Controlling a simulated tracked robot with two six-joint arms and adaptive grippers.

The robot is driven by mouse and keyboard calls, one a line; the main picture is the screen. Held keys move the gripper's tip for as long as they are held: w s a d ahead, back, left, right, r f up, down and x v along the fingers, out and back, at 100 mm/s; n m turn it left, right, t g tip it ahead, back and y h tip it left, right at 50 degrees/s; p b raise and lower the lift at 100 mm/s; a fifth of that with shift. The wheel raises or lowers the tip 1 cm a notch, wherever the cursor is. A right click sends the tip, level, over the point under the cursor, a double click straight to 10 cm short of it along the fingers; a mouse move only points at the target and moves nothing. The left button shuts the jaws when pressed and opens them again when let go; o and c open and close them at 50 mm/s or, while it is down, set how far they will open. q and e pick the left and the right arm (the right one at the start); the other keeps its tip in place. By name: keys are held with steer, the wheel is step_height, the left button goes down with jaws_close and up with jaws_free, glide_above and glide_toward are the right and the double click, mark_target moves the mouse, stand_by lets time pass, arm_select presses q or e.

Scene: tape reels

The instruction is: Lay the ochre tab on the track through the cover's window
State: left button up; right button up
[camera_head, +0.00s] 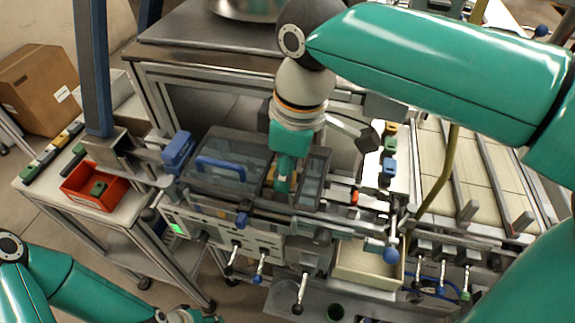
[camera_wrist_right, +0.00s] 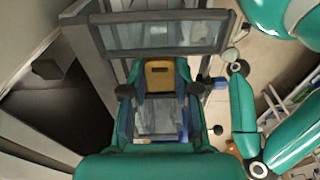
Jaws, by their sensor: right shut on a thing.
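My right gripper (camera_head: 282,184) points down at the dark see-through cover (camera_head: 228,150) with the blue handle. In the right wrist view its fingers (camera_wrist_right: 160,85) are shut on the ochre tab (camera_wrist_right: 159,75), which lies flat between them. In the head view the tab is mostly hidden by the gripper. The cover's clear panel (camera_wrist_right: 165,36) shows in the right wrist view beyond the tab. I cannot tell whether the tab is inside the window or above it, and the track is not clear. My left gripper (camera_head: 190,316) is partly cut off at the bottom edge, its fingers unclear.
A red bin (camera_head: 72,190) holding a green piece (camera_head: 98,188) stands on the left side table. Several levers line the machine's front, with an open cream tray (camera_head: 365,272) nearby.

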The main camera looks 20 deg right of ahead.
steer(key=shift+f, duration=0.3)
steer(key=o, duration=0.7)
steer(key=shift+o, duration=0.2)
steer(key=shift+r, duration=0.1)
steer(key=shift+r, duration=0.25)
step_height(320, 180, up, 12)
steer(key=d+p, duration=0.1)
steer(key=p, duration=0.1)
steer(key=shift+s+r, duration=0.25)
steer(key=shift+s, duration=0.2)
steer(key=shift+d+f, duration=0.1)
steer(key=shift+d, duration=0.1)
